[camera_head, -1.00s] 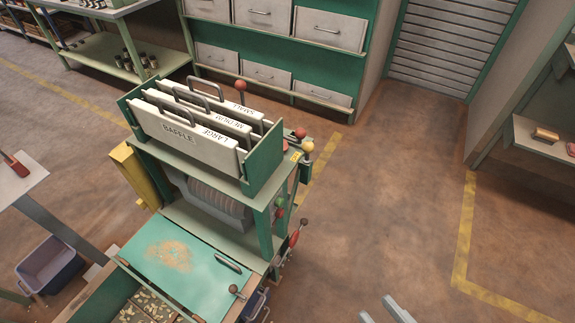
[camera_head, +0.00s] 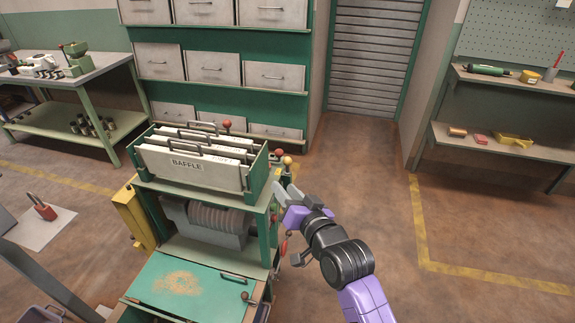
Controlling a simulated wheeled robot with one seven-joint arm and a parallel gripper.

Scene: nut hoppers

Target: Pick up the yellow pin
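The yellow pin (camera_head: 287,161) has a round yellow knob and stands upright at the right side of the green hopper machine (camera_head: 263,222), beside a red knob. Its lower part is partly hidden. My gripper (camera_head: 284,187), with light grey fingers on a purple body, is just below the yellow knob in the picture. The fingers look apart, with nothing visibly held. I cannot tell whether they touch the pin or how far in depth they are from it.
Baffle plates (camera_head: 190,168) with handles stand in a rack on top of the machine. Red knobs (camera_head: 277,152) sit close to the pin. A drawer cabinet (camera_head: 210,104) stands behind. The floor (camera_head: 360,170) to the right is clear, up to wall shelves (camera_head: 490,145).

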